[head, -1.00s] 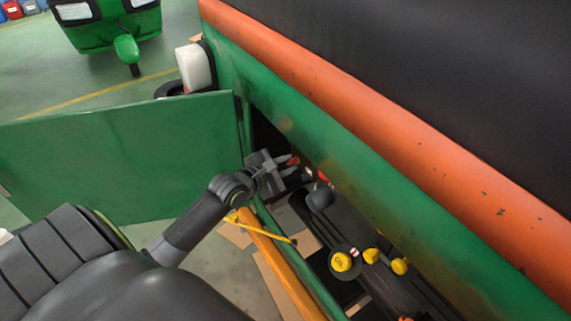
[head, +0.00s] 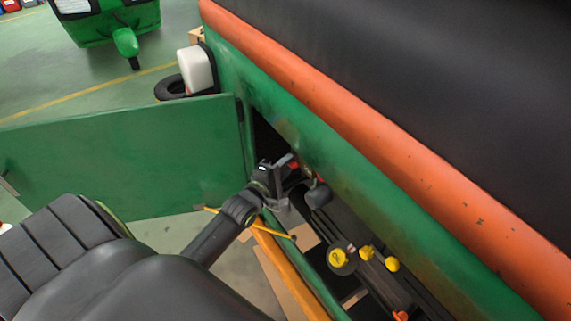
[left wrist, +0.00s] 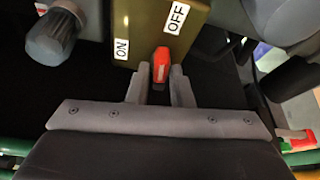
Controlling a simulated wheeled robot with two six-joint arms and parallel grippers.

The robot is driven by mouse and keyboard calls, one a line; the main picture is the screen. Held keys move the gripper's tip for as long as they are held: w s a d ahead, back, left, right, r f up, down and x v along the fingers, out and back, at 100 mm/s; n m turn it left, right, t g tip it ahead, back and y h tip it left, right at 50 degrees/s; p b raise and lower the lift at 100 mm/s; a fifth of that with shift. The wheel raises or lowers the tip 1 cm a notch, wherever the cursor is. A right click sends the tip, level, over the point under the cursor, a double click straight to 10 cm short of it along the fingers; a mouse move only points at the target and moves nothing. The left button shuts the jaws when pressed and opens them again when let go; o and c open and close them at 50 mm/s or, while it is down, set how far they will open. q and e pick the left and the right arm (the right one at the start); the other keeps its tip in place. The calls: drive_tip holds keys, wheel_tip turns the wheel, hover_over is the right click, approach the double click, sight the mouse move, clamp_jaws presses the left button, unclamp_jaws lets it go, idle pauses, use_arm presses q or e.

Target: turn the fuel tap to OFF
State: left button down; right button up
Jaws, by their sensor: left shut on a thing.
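The fuel tap's red lever (left wrist: 161,62) stands between the two grey fingers of my left gripper (left wrist: 160,80) in the left wrist view. The gripper is shut on the lever. The lever meets the lower edge of an olive-brown plate (left wrist: 146,22). A white ON label (left wrist: 121,49) is on the plate left of the lever, and a white OFF label (left wrist: 177,17) is above and right of it. My right gripper is not in view.
A dark grey knob (left wrist: 52,38) is close on the left in the wrist view. In the head view the green door (head: 120,155) is open at left. Yellow caps (head: 342,258) lie lower in the compartment. A green panel (head: 400,215) overhangs it.

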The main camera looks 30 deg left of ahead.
use_arm(q)
drive_tip(key=shift+m+t, duration=0.4)
drive_tip(key=shift+m, duration=0.5)
drive_tip(key=c, duration=1.6)
unclamp_jaws()
drive_tip(key=shift+o, duration=0.8)
drive_tip(key=shift+w, duration=0.15)
drive_tip(key=s+b, duration=0.3)
drive_tip(key=s, duration=1.4)
drive_tip(key=shift+s, duration=0.2)
